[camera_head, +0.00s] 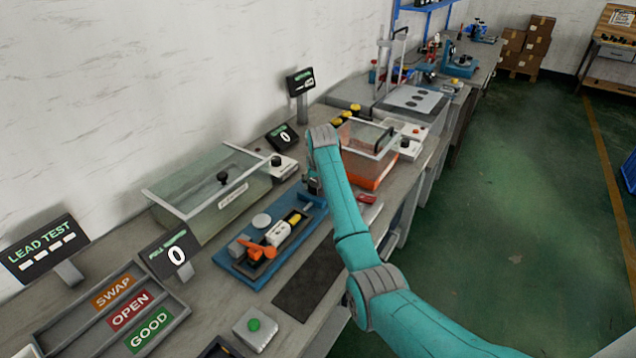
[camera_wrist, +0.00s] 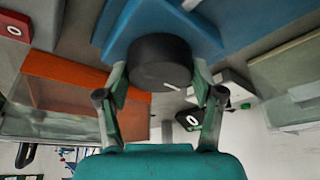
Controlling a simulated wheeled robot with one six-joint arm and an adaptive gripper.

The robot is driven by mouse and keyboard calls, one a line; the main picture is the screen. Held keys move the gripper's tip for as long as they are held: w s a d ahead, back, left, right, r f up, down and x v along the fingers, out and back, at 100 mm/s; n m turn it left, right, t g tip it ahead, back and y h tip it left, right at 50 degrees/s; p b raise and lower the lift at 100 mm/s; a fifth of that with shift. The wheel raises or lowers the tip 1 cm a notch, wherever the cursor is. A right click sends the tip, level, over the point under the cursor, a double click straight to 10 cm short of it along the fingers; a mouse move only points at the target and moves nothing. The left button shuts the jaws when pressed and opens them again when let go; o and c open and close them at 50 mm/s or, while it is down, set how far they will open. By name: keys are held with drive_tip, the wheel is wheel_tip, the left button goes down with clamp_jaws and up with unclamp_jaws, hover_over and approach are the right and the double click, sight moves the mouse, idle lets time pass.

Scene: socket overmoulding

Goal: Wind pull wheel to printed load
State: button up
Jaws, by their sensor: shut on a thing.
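The pull wheel (camera_wrist: 160,60), a black round knob with a short white mark on its face, sits against a blue block (camera_wrist: 205,30) in the wrist view. My gripper (camera_wrist: 160,82) is shut on the wheel, with one finger on each side of its rim. In the head view my arm hides the wheel and most of the gripper. A blue pull fixture (camera_head: 233,262) with an orange lever (camera_head: 258,248) and a white part (camera_head: 278,233) lies on the bench. A pull display (camera_head: 172,252) reads 0. I cannot make out a printed load.
A clear-lidded tank (camera_head: 210,188) stands behind the fixture. An orange box with a clear top (camera_head: 368,165) is beyond my arm. A dark mat (camera_head: 308,285) lies in front.

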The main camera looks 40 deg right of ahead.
drive_tip(key=m+g+h, duration=0.1)
drive_tip(key=m, duration=0.3)
drive_tip(key=shift+a+f, duration=0.1)
drive_tip(key=shift+a, duration=0.05)
drive_tip(key=m+g, duration=0.1)
drive_tip(key=m, duration=0.1)
drive_tip(key=m+h, duration=0.1)
drive_tip(key=m, duration=0.1)
drive_tip(key=shift+w+m+g, duration=0.15)
drive_tip(key=shift+m+g, duration=0.25)
drive_tip(key=m+g, duration=0.2)
drive_tip(key=m, duration=0.3)
drive_tip(key=shift+w, duration=0.1)
drive_tip(key=shift+m+g, duration=0.4)
drive_tip(key=shift+m, duration=0.7)
drive_tip(key=o, duration=1.1)
drive_tip(key=shift+o, duration=0.4)
